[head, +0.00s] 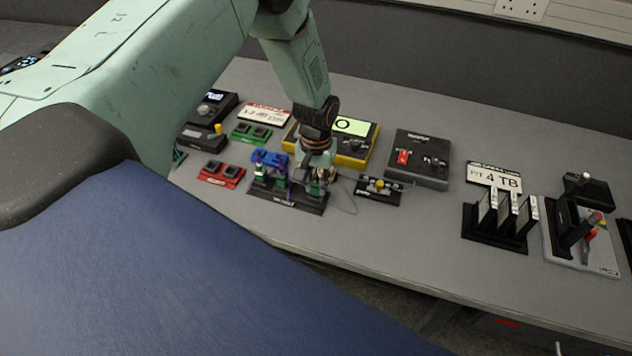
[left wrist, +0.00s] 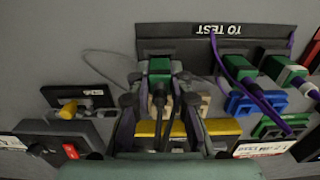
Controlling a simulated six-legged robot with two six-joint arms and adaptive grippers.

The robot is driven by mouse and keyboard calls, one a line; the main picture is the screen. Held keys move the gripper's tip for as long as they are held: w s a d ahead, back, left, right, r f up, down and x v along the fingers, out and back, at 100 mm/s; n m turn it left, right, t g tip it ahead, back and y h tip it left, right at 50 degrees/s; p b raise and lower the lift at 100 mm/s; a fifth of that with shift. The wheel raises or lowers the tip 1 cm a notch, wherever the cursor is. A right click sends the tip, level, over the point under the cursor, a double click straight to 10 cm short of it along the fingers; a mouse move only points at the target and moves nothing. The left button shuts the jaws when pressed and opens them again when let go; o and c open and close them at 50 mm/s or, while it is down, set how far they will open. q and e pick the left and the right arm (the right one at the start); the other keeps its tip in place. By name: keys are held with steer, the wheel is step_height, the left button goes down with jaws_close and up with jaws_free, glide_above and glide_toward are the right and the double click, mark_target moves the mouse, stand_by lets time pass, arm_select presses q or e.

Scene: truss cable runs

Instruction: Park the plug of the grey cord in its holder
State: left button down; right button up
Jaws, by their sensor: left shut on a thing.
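My left gripper (head: 318,178) is over the right end of the black "TO TEST" rack (head: 290,202). In the left wrist view the gripper (left wrist: 161,85) is shut on a green-and-dark plug (left wrist: 159,67) close to the rack (left wrist: 185,46). A thin grey cord (left wrist: 92,52) loops beside it; its join to the plug is hard to make out. A beige block (left wrist: 150,107), possibly a holder, is partly hidden behind the fingers. My right gripper is out of view.
Another green plug (left wrist: 239,67) and a white-and-green plug (left wrist: 284,71) with purple cords stand along the rack. Blue (left wrist: 254,104) and green (left wrist: 280,124) blocks are nearby. A yellow-edged box (head: 354,142) and a small yellow-knobbed box (head: 378,190) flank the gripper.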

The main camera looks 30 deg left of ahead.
arm_select(q)
steer(key=shift+f, duration=0.4)
stand_by(0.4)
steer(key=c, duration=1.1)
jaws_free()
steer(key=shift+c, duration=0.2)
steer(key=shift+r, duration=0.15)
steer(key=shift+r+p, duration=2)
steer(key=shift+r, duration=0.4)
